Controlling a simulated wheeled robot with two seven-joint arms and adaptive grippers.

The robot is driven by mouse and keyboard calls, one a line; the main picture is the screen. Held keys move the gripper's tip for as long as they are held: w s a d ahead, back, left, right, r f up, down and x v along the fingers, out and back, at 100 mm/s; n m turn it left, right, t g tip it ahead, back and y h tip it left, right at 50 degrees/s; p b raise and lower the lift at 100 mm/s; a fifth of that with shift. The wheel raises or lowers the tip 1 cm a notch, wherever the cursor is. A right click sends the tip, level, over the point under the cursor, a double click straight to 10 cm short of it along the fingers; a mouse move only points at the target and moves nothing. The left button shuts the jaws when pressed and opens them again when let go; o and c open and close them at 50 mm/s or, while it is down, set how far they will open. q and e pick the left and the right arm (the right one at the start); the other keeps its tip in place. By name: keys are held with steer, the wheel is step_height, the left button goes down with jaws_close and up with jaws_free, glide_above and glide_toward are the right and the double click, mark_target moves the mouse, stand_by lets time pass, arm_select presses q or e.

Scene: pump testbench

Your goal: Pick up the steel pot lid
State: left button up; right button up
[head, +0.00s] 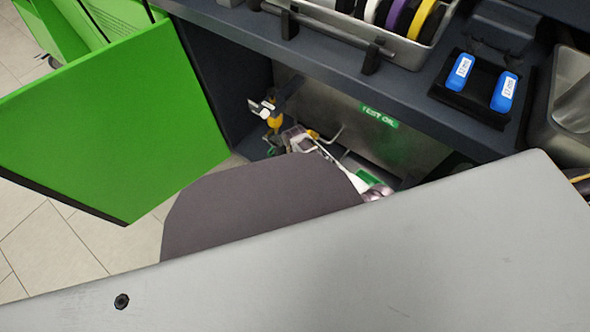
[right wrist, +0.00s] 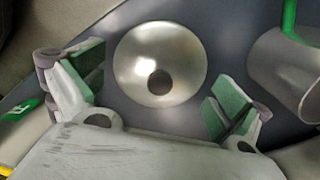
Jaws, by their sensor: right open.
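The steel pot lid (right wrist: 150,50) is a round, shiny disc with a dark round knob (right wrist: 159,82) in the right wrist view. It lies on a dark blue-grey surface. My right gripper (right wrist: 160,86) is open, its green-padded fingers apart on the left and right of the picture. The lid shows between and beyond the fingers, with no visible finger contact. My left gripper is not in view.
A steel cylinder (right wrist: 286,78) stands right of the lid. In the head view, a dark bench shelf carries a tray of coloured discs (head: 400,22) and a black holder with blue blocks (head: 504,93). A green panel (head: 120,120) stands left. A TEST OIL tank (head: 350,118) sits below.

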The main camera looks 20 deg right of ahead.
steer(key=shift+c, duration=0.3)
steer(key=shift+s, duration=0.1)
steer(key=c, duration=1.7)
steer(key=shift+c, duration=1.1)
steer(key=shift+f, duration=0.1)
steer(key=shift+c, duration=0.2)
